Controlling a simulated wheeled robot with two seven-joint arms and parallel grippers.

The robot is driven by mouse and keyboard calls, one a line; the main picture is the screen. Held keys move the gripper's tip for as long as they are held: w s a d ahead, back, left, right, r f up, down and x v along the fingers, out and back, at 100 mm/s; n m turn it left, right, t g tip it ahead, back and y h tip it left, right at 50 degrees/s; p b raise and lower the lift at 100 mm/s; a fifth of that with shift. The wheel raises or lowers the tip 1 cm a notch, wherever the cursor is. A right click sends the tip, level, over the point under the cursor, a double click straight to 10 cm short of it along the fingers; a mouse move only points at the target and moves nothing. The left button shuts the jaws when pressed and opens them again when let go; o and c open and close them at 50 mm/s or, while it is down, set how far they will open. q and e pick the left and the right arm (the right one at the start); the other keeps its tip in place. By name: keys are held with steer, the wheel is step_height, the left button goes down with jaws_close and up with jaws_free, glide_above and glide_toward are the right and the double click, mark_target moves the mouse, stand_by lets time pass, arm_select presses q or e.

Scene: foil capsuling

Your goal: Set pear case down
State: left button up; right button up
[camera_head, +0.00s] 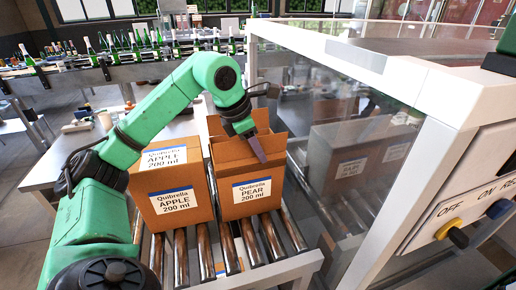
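The pear case (250,190), a brown cardboard box with a white "Quibrella PEAR 200 ml" label, is upright with its top flaps raised. It is on or just above the metal rollers (204,250); I cannot tell whether its base touches them. The dark finger of my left gripper (256,148) is at the case's front upper edge. The other finger is not clear, so I cannot tell whether it grips the wall. The apple case (174,202) stands close on the left of the pear case. My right gripper is not in view.
A glass-walled machine with a white frame (440,95) stands close on the right, with OFF and ON knobs (452,234). Its glass reflects both cases. A conveyor with several green bottles (130,68) runs across the back. A grey table (60,160) is behind on the left.

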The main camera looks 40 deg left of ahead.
arm_select(q)
steer(key=shift+r, duration=0.55)
steer(key=p+v, duration=0.2)
steer(key=v, duration=0.9)
steer(key=shift+s, duration=0.15)
